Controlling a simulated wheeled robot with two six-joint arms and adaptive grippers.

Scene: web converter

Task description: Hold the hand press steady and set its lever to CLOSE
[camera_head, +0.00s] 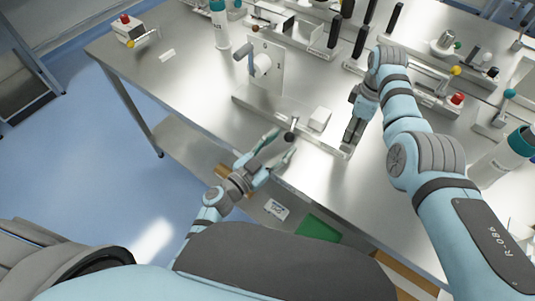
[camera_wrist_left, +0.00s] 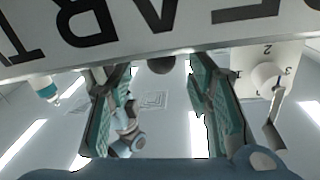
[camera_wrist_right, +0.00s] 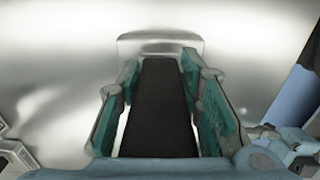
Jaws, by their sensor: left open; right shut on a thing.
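A long pale fixture base (camera_head: 250,98), apparently the hand press, lies along the table's front edge with a white block (camera_head: 319,118) on it. A dark ball knob (camera_head: 290,136) is at its front side. My left gripper (camera_head: 281,146) is open, with its fingertips on either side of the knob; the knob also shows between the fingers in the left wrist view (camera_wrist_left: 168,64). My right gripper (camera_head: 351,122) is shut on a black upright handle (camera_wrist_right: 160,105) at the base's right end.
Several fixtures with black handles (camera_head: 335,30) fill the back of the metal table (camera_head: 200,75). A spray bottle (camera_head: 220,25) stands at the back left.

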